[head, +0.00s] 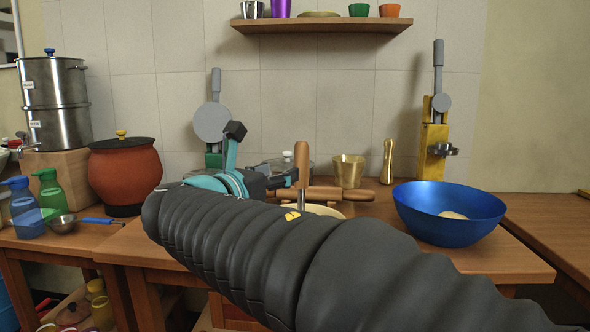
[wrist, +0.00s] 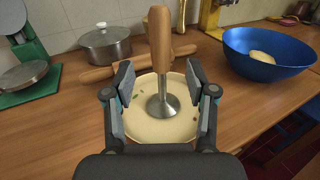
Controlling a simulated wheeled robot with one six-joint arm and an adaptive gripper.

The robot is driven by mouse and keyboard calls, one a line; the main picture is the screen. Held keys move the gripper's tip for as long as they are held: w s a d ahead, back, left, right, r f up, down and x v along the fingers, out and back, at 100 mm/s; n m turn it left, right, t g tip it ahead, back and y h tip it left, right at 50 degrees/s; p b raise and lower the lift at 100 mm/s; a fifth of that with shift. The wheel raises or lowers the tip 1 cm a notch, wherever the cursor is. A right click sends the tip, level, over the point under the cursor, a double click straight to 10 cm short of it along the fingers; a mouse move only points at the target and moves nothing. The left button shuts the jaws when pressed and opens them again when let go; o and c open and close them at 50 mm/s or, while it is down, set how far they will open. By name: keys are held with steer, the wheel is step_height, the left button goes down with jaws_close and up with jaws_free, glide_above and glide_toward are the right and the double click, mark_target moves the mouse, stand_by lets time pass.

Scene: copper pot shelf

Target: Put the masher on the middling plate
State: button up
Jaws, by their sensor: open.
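The masher (wrist: 160,45) has a wooden handle and a metal foot. It stands upright with its foot over the middle of a cream plate (wrist: 148,133) and looks to rest on it. In the head view the handle (head: 301,165) rises behind my arm, and only part of the plate (head: 318,209) shows. My gripper (wrist: 160,82) is open, with one finger on each side of the masher and a gap visible on both sides. It also shows in the head view (head: 285,180), partly hidden by my arm.
A wooden rolling pin (head: 340,194) lies behind the plate. A blue bowl (head: 440,225) with a dough-like lump stands at the right. The front tabletop beside the plate is clear.

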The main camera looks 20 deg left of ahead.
steer(key=shift+s+a, duration=0.2)
steer(key=shift+s, duration=0.7)
steer(key=shift+s+a, duration=0.15)
steer(key=shift+s, duration=0.75)
steer(key=shift+d, duration=0.1)
steer(key=w+d+f+m+g, duration=0.1)
steer(key=d+f+m, duration=0.1)
steer(key=d, duration=0.3)
steer(key=w+d+f+m+g+h, duration=0.1)
steer(key=d+f+m, duration=0.1)
steer(key=d, duration=0.3)
steer(key=w+d+f+m+g+h, duration=0.1)
steer(key=d+f+m+g, duration=0.1)
steer(key=d, duration=0.3)
steer(key=shift+d+m, duration=0.3)
steer(key=s+d+f+m+g, duration=0.2)
steer(key=d+f+m, duration=0.2)
steer(key=d, duration=0.3)
steer(key=s+d+f+m+g, duration=0.2)
steer(key=d+f+m+g, duration=0.15)
steer(key=d, duration=0.35)
steer(key=s+d+f+m+g+y, duration=0.1)
steer(key=s+d+f+m, duration=0.4)
steer(key=m, duration=0.5)
steer(key=s+d+f+m+g+y, duration=0.1)
steer(key=s+d+f+m+y, duration=0.3)
steer(key=s+f+m, duration=0.5)
steer(key=shift+s+d+f+m, duration=0.2)
steer(key=shift+s+d+m, duration=0.15)
steer(key=shift+s, duration=0.8)
